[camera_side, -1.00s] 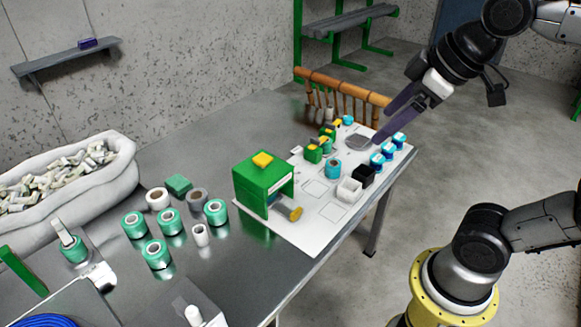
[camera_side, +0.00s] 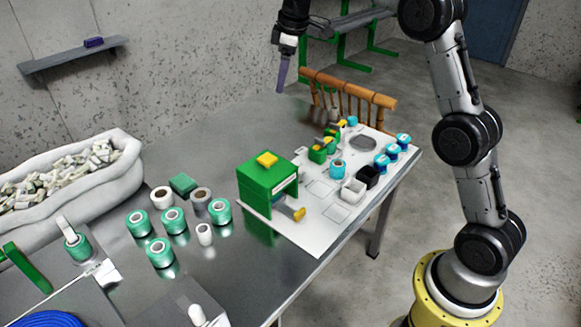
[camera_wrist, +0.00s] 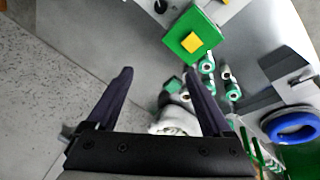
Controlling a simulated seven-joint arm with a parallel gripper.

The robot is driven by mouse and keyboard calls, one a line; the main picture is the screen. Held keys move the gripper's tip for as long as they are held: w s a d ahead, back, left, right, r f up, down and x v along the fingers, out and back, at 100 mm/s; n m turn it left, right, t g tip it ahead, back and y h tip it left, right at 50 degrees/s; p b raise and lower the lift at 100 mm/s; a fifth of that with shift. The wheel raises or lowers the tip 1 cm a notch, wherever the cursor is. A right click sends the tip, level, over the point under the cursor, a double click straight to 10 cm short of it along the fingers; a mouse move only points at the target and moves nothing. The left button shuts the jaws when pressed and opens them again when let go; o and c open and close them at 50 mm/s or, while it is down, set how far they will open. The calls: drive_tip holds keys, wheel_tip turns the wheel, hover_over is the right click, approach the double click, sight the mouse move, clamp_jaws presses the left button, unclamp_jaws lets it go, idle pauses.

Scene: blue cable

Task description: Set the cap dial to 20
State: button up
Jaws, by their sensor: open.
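A green box (camera_side: 267,182) with a yellow piece (camera_side: 267,159) on top stands on a white sheet on the table. A gold round knob (camera_side: 299,214) sticks out low at its front. I cannot tell which part is the cap dial, and no numbers are readable. In the wrist view the green box (camera_wrist: 180,33) and its yellow top (camera_wrist: 191,42) lie beyond and right of the fingers. My gripper (camera_side: 282,75) is raised behind the table's far edge in the side view, apart from the box. Its dark fingers are spread and empty in the wrist view (camera_wrist: 158,73).
The white sheet (camera_side: 318,238) also holds small green, yellow and blue pieces, white and black cups. Several green tape rolls (camera_side: 160,253) stand left of the box. A white sack (camera_side: 125,175) lies at left, a blue cable coil (camera_side: 45,320) at front left.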

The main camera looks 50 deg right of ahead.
drive_tip(key=w+d+f+g, duration=0.1)
drive_tip(key=w+d+f, duration=0.1)
drive_tip(key=f, duration=0.4)
drive_tip(key=w+d+f+g, duration=0.1)
drive_tip(key=w+d+f, duration=0.2)
drive_tip(key=f, duration=0.3)
drive_tip(key=shift+m+g+y, duration=0.3)
drive_tip(key=shift+m+g, duration=0.2)
drive_tip(key=shift+g, duration=0.1)
drive_tip(key=f, duration=0.8)
drive_tip(key=d+f, duration=0.1)
drive_tip(key=f, duration=0.7)
drive_tip(key=s+d+f, duration=0.1)
drive_tip(key=f, duration=0.7)
drive_tip(key=shift+d+f, duration=0.1)
drive_tip(key=shift+f, duration=0.15)
drive_tip(key=shift+c, duration=0.3)
clamp_jaws()
